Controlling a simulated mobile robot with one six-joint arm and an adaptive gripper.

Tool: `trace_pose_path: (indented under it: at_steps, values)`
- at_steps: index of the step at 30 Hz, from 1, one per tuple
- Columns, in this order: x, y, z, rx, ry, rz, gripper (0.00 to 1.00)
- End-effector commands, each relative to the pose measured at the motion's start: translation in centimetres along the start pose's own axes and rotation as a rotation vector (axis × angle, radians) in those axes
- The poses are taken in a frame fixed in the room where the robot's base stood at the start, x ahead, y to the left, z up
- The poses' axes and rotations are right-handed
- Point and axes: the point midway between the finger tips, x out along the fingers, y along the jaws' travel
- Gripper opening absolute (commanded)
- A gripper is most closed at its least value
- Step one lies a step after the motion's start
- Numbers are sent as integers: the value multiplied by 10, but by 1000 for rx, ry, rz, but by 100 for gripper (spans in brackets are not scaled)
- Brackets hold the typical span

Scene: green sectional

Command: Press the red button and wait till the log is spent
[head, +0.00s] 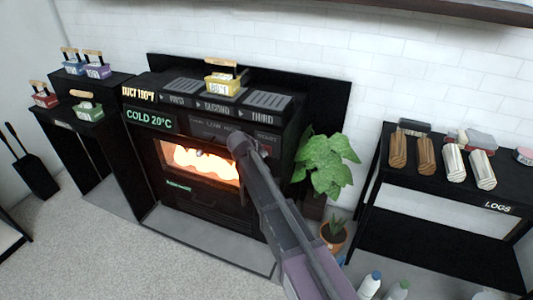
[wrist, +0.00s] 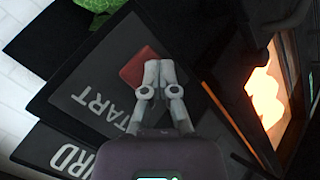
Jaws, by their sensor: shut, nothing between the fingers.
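The red button (wrist: 139,66) is a flat red square beside the word START on the stove's dark panel, in the wrist view. My gripper (wrist: 159,66) is shut and empty, with its fingertips over the button's edge. Whether they touch it I cannot tell. In the head view my gripper (head: 240,143) is at the stove's front panel and my arm hides the button. The log is not distinct; bright flames fill the stove window (head: 200,162). A green display (head: 150,120) reads COLD 20°C.
A yellow container (head: 222,83) stands on the stove top, near SECOND. Several coloured containers stand on black stands at left. A leafy plant (head: 327,162) is right of the stove. Several logs (head: 397,151) lie on the black LOGS table (head: 440,195). Bottles (head: 370,284) stand on the floor.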

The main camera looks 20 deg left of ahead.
Motion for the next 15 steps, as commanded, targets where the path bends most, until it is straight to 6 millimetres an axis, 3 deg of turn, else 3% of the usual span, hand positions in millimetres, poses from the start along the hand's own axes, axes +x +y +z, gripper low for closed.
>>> trace_pose_path:
  at_steps: [15]
  values:
    - [-11,-8,8,0,0,0,0]
